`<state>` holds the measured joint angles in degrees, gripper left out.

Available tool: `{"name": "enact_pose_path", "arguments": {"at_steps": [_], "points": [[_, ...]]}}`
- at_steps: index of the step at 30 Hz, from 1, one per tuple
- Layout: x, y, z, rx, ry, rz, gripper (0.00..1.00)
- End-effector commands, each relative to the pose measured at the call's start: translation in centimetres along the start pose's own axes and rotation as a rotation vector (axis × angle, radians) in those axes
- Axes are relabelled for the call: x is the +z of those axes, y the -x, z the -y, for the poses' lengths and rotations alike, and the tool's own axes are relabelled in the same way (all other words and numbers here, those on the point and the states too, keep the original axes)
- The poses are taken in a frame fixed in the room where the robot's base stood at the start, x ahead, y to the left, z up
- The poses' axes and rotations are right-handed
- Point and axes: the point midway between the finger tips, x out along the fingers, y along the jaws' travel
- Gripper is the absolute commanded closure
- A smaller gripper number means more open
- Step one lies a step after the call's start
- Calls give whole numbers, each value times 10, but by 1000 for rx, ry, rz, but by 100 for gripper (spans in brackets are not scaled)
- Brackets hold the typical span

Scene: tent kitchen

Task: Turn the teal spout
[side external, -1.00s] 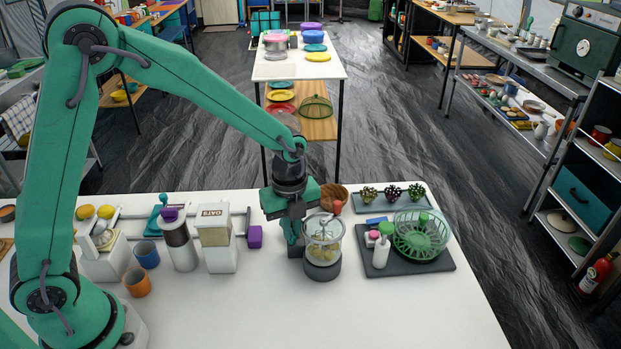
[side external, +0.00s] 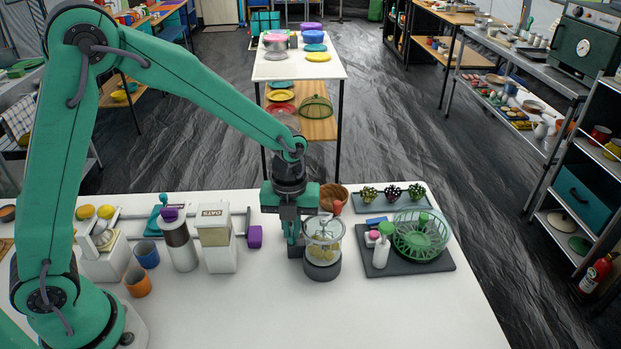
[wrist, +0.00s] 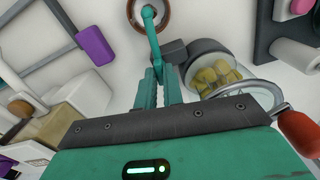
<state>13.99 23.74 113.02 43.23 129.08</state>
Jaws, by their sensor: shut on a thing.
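The teal spout (wrist: 151,35) shows in the wrist view as a slim bar with a round end, reaching up the picture from between my fingertips. My gripper (wrist: 160,76) is shut on its near part. In the side view my gripper (side external: 292,236) points down just left of the clear jar (side external: 323,232), and I cannot tell the spout apart from the teal fingers there. A dark grey block (wrist: 174,50) sits beside the fingers, against the jar's base. The spout's round end overlaps a brown round rim (wrist: 131,13) in the wrist view.
The jar of yellow pieces stands close right of my gripper; a crank with a red knob (wrist: 298,132) is near it. A white oats dispenser (side external: 217,258) stands to the left. A dark tray (side external: 425,262) with a green basket lies right. The front table is clear.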

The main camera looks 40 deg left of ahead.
Motion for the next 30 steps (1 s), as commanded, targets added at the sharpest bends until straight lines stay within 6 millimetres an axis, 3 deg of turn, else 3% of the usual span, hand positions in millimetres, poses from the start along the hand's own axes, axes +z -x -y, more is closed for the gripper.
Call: {"name": "enact_pose_path", "arguments": {"at_steps": [5, 6, 9, 20, 30], "points": [[-1, 2, 0, 0, -2, 0, 100], [-1, 2, 0, 0, -2, 0, 87], [-1, 1, 0, 1, -1, 0, 69], [0, 4, 0, 0, 1, 0, 69], [0, 38, 1, -3, 0, 3, 69]]}}
